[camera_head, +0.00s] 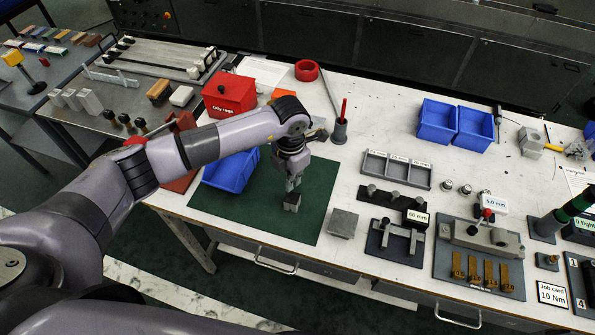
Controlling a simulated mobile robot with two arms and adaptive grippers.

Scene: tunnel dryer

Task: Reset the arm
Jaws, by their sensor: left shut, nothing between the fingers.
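My left arm comes in from the left and reaches over the white workbench (345,255). My left gripper (290,188) points down over the green mat (235,207), with its fingers shut and empty. My right gripper is not in view.
Blue bins (437,121) stand at the back right. Another blue bin (231,171) and a red box (229,94) are close to my left arm. A grey plate (343,223) and fixtures (397,240) lie right of the mat. The mat's front is clear.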

